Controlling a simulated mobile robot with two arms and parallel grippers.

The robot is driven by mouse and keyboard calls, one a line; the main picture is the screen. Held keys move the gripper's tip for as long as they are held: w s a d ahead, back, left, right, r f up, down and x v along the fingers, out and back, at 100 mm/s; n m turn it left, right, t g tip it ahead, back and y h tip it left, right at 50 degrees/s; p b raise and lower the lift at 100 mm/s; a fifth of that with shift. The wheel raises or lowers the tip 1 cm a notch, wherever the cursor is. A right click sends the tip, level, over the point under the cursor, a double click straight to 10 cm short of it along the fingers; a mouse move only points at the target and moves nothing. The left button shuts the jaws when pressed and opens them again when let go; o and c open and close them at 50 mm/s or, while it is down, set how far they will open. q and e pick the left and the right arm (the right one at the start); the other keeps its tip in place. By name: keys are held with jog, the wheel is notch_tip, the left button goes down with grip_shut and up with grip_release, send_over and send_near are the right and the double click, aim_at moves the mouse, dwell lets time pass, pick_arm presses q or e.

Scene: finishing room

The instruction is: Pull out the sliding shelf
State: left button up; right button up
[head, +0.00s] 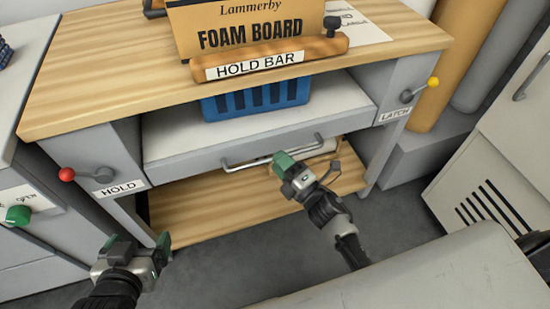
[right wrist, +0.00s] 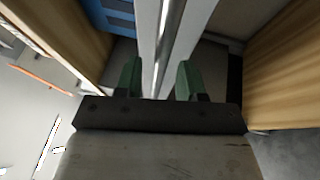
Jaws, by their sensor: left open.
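The sliding shelf (head: 195,146) is a grey tray with a plain front under the wooden bench top. Contact cannot be told. My left gripper (head: 140,247) is open and empty, low at the left, away from the shelf.
A blue basket (head: 256,100) stands on the shelf. A red-knobbed HOLD lever (head: 84,175) is on the left leg and a yellow-knobbed LATCH lever (head: 420,90) on the right. A lower wooden board (head: 205,205) lies beneath. A foam board box (head: 245,28) stands above.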

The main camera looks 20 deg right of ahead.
jog(key=shift+x, duration=1.2)
grip_shut()
